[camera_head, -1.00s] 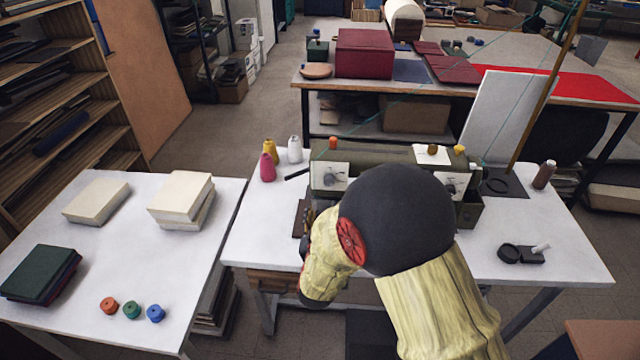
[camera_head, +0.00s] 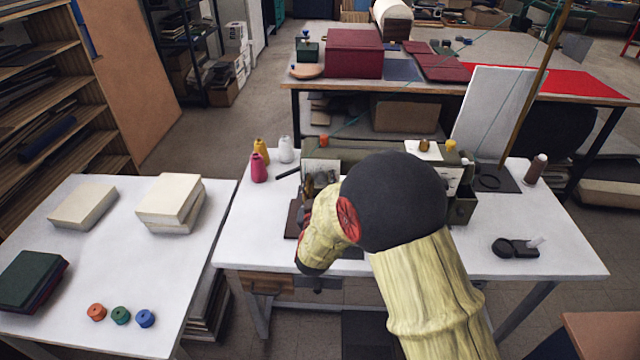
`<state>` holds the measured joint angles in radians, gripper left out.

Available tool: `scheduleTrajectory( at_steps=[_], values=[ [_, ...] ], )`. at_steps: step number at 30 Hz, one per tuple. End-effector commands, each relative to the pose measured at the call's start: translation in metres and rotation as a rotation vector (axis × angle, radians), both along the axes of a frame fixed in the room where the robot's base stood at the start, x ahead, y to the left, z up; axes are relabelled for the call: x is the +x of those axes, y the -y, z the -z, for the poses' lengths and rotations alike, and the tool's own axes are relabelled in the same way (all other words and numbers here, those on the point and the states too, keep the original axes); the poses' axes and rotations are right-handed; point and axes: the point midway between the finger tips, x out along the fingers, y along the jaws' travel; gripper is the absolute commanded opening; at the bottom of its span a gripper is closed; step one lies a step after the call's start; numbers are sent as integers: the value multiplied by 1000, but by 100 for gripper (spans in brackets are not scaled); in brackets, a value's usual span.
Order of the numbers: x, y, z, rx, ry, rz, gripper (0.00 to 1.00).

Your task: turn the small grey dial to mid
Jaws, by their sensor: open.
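The olive-green sewing machine (camera_head: 372,150) stands at the back of the white table. It has a white plate (camera_head: 322,167) on its left front, and the grey dial there is hidden behind my gripper. A second white plate (camera_head: 449,177) on the right front is partly covered by my arm. My gripper (camera_head: 310,187) is in front of the left plate, with its jaws open. It is small and partly hidden by my wrist, so I cannot tell whether it touches the dial.
Pink (camera_head: 258,168), yellow and white thread cones stand left of the machine. The side table (camera_head: 60,330) holds books and three coloured spools. The white table's right front is clear.

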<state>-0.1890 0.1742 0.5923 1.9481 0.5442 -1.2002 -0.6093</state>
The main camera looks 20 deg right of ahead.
Motion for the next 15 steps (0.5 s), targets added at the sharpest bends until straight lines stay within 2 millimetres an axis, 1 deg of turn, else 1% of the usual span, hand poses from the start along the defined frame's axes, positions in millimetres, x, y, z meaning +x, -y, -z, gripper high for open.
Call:
scheduleTrajectory(
  at_steps=[5, 15],
  values=[
    [0, 0, 0, 0, 0, 0, 44],
    [0, 0, 0, 0, 0, -1, 25]
  ],
)
